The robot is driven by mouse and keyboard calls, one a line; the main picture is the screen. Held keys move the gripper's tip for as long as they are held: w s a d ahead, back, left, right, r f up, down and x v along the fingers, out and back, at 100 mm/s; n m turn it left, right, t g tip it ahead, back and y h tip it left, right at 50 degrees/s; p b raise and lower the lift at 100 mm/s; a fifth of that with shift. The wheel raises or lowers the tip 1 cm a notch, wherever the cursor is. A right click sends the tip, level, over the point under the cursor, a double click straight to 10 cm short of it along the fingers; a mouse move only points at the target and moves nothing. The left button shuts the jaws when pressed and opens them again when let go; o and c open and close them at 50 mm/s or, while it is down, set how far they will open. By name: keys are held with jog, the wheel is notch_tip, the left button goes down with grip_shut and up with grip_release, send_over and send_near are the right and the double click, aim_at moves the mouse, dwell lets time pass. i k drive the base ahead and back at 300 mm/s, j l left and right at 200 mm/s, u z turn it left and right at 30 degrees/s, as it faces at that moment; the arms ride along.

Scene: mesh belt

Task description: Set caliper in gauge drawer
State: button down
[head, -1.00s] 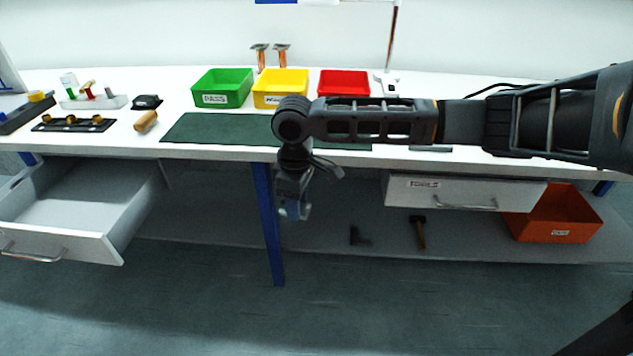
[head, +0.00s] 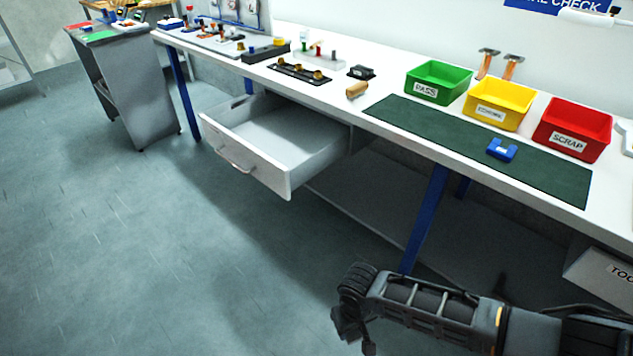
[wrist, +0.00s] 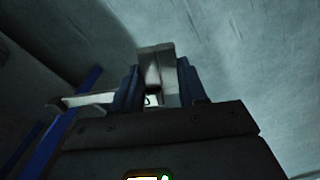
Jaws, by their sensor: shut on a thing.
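A grey metal thing, seemingly the caliper (wrist: 157,58), sits between the two dark fingers of my gripper (wrist: 157,88) in the wrist view. A pale bar reaches left from the fingers; I cannot tell whether it is part of the caliper. In the head view my wrist is low at the bottom edge, in front of the bench; fingers and caliper cannot be made out there. An open, empty light-grey drawer (head: 282,140) hangs under the bench, up and left of my wrist. No label shows on it; I take it as the gauge drawer.
The white bench (head: 345,113) carries green (head: 438,83), yellow (head: 499,104) and red (head: 572,130) bins and a green mat (head: 420,116) with a blue part (head: 501,149).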

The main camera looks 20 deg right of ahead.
aim_at(287, 138)
jog(key=i+j+u, duration=0.15)
jog(key=i+j, duration=0.15)
jog(key=i+j+u, duration=0.1)
jog(key=i+j, duration=0.15)
jog(key=i, duration=0.3)
jog(key=i+j+u, duration=0.15)
jog(key=i, duration=0.25)
